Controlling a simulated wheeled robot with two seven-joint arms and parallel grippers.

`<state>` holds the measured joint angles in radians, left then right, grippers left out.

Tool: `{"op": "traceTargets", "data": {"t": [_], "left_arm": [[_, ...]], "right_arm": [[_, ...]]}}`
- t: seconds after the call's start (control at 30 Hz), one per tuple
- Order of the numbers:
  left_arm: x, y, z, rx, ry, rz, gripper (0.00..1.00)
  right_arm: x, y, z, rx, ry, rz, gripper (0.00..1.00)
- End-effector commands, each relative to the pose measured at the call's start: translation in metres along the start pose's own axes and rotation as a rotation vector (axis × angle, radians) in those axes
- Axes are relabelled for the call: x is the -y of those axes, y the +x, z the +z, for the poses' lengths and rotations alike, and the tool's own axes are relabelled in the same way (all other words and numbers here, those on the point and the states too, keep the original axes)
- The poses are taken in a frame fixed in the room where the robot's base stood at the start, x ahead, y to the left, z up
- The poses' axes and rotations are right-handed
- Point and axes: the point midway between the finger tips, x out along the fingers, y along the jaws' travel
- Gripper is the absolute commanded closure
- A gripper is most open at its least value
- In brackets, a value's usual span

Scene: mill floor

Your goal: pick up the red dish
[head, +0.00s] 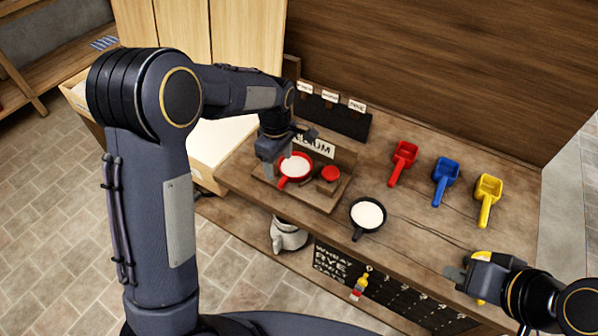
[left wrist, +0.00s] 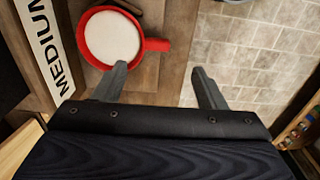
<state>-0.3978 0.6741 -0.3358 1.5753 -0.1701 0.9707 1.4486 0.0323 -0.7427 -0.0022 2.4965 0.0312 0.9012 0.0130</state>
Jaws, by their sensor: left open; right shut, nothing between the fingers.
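The red dish (head: 302,180) is a shallow round pan with a short handle, filled with white powder. It stands on a wooden board (head: 322,199) with a MEDIUM sign, at the bench's left end. My left gripper (head: 276,158) is open at the dish's left side. In the left wrist view, the dish (left wrist: 150,44) is at top left, its handle pointing right. The open fingers of my left gripper (left wrist: 160,72) are on either side of the handle's line, with the handle beyond the tips. My right gripper (head: 456,277) is shut and empty by the bench's front edge.
A small red round piece (head: 330,174) sits right of the dish. A black pan (head: 355,226) of white powder is further right. Red (head: 403,160), blue (head: 445,180) and yellow (head: 487,195) scoops lie behind.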

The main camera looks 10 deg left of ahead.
Motion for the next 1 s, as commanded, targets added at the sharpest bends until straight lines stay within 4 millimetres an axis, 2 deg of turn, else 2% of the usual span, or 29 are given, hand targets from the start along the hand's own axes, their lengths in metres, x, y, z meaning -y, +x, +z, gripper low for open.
{"op": "traceTargets", "data": {"t": [0.27, 0.5, 0.63, 0.83, 0.87, 1.0], "left_arm": [[-0.001, 0.03, 0.002, 0.0, -0.002, -0.006, 0.35], [-0.007, 0.065, 0.005, 0.0, 0.0, -0.006, 0.35], [-0.007, 0.074, 0.005, 0.001, -0.001, -0.003, 0.35], [-0.008, 0.075, 0.005, 0.001, 0.0, -0.001, 0.35], [-0.008, 0.075, 0.005, 0.001, 0.0, -0.001, 0.36], [-0.008, 0.075, 0.005, 0.001, 0.0, -0.001, 0.55]], "right_arm": [[0.002, -0.005, -0.003, 0.0, 0.0, 0.0, 1.0], [0.006, -0.013, -0.006, 0.0, 0.0, 0.0, 1.0], [0.006, -0.014, -0.007, 0.0, 0.0, 0.0, 1.0], [0.006, -0.013, -0.007, 0.0, 0.0, 0.0, 1.0], [0.006, -0.013, -0.007, 0.0, 0.0, 0.0, 1.0], [0.006, -0.013, -0.007, 0.0, 0.0, 0.0, 1.0]]}}
